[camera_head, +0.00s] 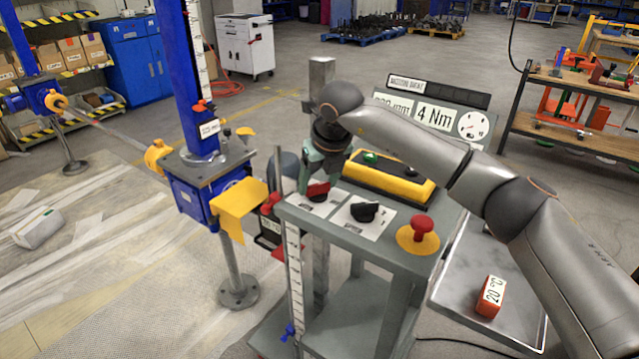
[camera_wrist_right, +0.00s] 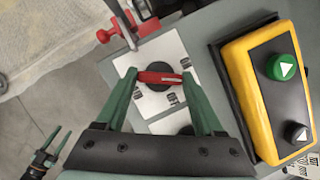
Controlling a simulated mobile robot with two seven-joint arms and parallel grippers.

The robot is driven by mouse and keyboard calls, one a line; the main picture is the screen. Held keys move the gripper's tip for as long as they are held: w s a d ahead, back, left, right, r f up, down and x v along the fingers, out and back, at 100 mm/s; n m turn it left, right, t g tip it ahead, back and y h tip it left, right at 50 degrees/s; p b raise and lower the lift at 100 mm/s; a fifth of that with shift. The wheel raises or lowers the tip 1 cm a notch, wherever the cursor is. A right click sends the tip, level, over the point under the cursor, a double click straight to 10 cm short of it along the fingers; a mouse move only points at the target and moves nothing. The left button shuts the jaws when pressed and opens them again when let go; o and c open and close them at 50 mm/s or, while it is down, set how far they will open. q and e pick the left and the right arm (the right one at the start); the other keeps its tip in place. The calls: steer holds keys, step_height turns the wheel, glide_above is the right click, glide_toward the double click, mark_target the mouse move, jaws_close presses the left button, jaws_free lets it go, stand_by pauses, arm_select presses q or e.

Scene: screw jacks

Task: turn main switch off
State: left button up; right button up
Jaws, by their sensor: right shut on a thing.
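The main switch is a red handle (camera_head: 318,190) on a round dark base, set on a white plate on the grey control stand (camera_head: 404,215). In the right wrist view the red handle (camera_wrist_right: 160,77) lies crosswise over the plate. My right gripper (camera_head: 320,180) reaches down onto it from above. Its green fingers (camera_wrist_right: 160,78) are at the two ends of the handle, shut on it. My left gripper (camera_wrist_right: 58,134) shows small at the lower left of the right wrist view, its fingers apart and empty.
A black knob (camera_head: 363,212) sits next to the red handle. A red mushroom button (camera_head: 422,228) is at the stand's front right. A yellow button box (camera_head: 405,183) is behind. A blue screw jack (camera_head: 205,190) stands to the left.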

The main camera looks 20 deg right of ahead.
steer(key=m+h+b, duration=0.1)
steer(key=m, duration=0.2)
steer(key=shift+a+m+h, duration=0.1)
steer(key=shift+m+h, duration=0.2)
steer(key=shift+m, duration=0.1)
steer(key=shift+m+h, duration=0.4)
steer(key=shift+m, duration=0.6)
steer(key=m, duration=0.2)
steer(key=shift+w+a+m+g+h+b, duration=0.1)
steer(key=shift+m+g+h+b, duration=0.2)
steer(key=shift+h, duration=0.1)
steer(key=shift+r+m+g+h, duration=0.1)
steer(key=shift+m+g+h, duration=0.25)
steer(key=shift+m, duration=0.85)
arm_select(q)
steer(key=shift+w+d+f, duration=0.3)
steer(key=shift+d+f, duration=0.05)
steer(key=shift+f, duration=0.05)
arm_select(e)
steer(key=shift+m, duration=0.4)
arm_select(q)
steer(key=shift+s+a+f, duration=0.1)
steer(key=shift+f, duration=0.05)
arm_select(e)
steer(key=o, duration=1)
steer(key=shift+c, duration=0.2)
steer(key=o, duration=0.4)
